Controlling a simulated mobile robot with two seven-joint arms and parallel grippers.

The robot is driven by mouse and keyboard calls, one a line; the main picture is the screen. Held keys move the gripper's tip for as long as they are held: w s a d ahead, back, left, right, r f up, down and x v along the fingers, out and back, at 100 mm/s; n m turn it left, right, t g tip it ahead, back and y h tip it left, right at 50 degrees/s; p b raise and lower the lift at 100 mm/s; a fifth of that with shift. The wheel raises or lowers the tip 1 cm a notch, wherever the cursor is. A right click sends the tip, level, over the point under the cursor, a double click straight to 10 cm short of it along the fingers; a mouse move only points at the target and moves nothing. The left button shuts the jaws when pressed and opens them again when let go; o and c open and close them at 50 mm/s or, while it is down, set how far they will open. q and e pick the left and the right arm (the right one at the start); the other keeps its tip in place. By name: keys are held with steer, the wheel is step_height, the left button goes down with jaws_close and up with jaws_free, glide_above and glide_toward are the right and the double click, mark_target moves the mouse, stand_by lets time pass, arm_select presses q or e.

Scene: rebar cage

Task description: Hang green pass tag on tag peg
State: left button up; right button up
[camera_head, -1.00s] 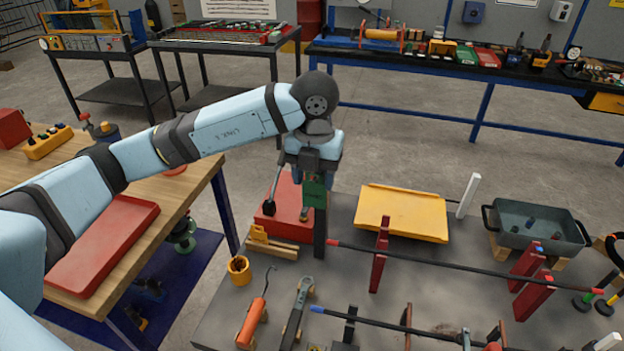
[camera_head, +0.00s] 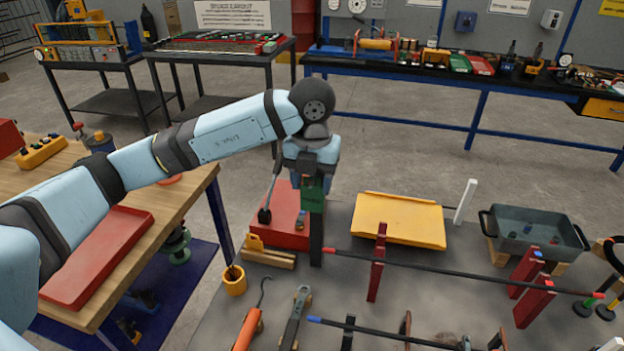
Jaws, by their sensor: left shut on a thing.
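My left gripper (camera_head: 312,178) points down above the grey table, shut on the green pass tag (camera_head: 312,192). The tag hangs upright between the fingers, just in front of the top of a dark upright post (camera_head: 316,236). I cannot tell whether the tag touches the post. A separate tag peg cannot be made out; the gripper and tag may cover it. My right gripper is not in view.
A red box (camera_head: 286,222) stands behind the post, and a yellow tray (camera_head: 400,218) lies to its right. A long dark bar (camera_head: 450,270) rests on red supports (camera_head: 377,262). A yellow cup (camera_head: 234,280) and an orange-handled hook tool (camera_head: 249,328) are at the front left.

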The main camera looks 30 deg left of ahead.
arm_select(q)
steer(key=o, duration=1)
steer(key=shift+c, duration=0.2)
step_height(320, 180, up, 14)
steer(key=shift+s+f, duration=0.1)
steer(key=shift+f, duration=0.05)
